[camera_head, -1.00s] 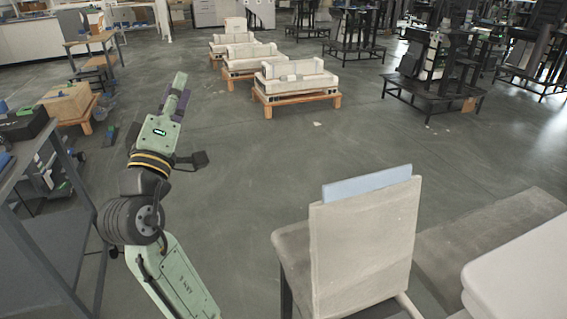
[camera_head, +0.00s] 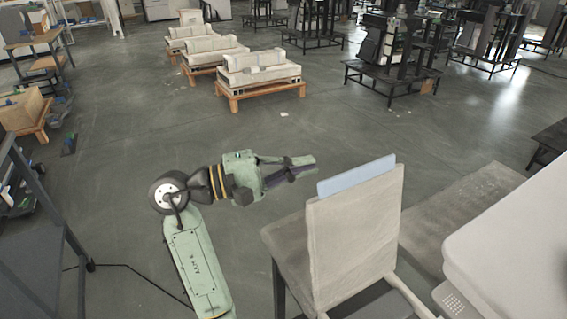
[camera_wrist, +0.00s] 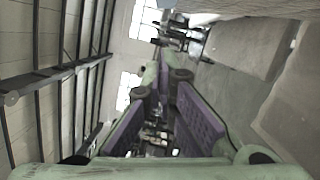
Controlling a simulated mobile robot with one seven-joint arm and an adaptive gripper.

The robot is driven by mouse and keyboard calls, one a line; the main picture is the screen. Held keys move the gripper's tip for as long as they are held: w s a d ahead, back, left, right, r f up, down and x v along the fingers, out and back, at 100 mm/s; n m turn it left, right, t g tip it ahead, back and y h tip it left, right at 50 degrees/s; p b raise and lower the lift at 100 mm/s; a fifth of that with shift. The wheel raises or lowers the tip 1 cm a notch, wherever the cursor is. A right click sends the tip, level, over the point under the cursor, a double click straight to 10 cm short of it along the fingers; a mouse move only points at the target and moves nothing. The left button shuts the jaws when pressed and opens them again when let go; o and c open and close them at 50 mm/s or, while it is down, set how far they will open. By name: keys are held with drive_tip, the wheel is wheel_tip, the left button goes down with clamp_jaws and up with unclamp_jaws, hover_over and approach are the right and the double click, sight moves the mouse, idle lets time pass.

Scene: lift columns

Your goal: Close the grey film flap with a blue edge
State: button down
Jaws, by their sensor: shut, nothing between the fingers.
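The grey film flap (camera_head: 355,235) stands upright, tilted slightly, in the head view, with its flat face towards me. Its pale blue edge (camera_head: 357,176) runs along the top. My gripper (camera_head: 313,165) is shut and empty. It points right, with its tips in the picture just left of and above the left end of the blue edge. I cannot tell whether they touch it. In the wrist view my gripper (camera_wrist: 164,68) shows its purple finger pads converging. Beige-grey surfaces lie at right there, and I cannot tell which is the flap.
A grey bench-like surface (camera_head: 285,240) on dark legs adjoins the flap's left side. A white rounded body (camera_head: 515,250) stands at right, with a grey slab (camera_head: 465,215) behind. A dark metal frame (camera_head: 45,220) is at left. Open floor (camera_head: 180,130) lies beyond my arm.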

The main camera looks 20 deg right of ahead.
drive_tip(key=s+d+r+p, duration=0.1)
drive_tip(key=s+d+p, duration=0.1)
drive_tip(key=s+d, duration=0.2)
drive_tip(key=shift+d+r, duration=0.15)
drive_tip(key=shift+d, duration=0.35)
drive_tip(key=shift+s, duration=0.1)
